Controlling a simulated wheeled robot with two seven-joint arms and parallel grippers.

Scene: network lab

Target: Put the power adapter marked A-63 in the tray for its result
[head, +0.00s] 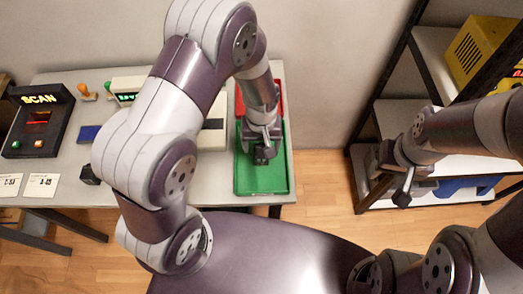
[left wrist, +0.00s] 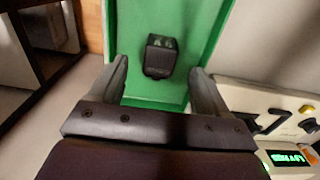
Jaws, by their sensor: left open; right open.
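A small black power adapter (left wrist: 161,56) lies on the floor of the green tray (left wrist: 216,16) in the left wrist view. Its top label is partly readable and seems to start with A6. My left gripper (left wrist: 158,82) is open above the tray, with a finger on either side of the adapter and visible gaps. In the head view my left gripper (head: 264,140) is over the green tray (head: 262,183), and its dark fingers cannot be clearly told from the adapter. A red tray (head: 278,93) sits behind the green one. My right gripper (head: 405,186) is open and empty near the shelf.
A scanner marked SCAN (head: 38,118) stands at the table's left. A tester (left wrist: 297,160) with a lit green display is beside the tray. Another black block (head: 88,175) lies near the front edge. Label cards (head: 41,185) lie front left. A dark-framed shelf (head: 400,92) stands right.

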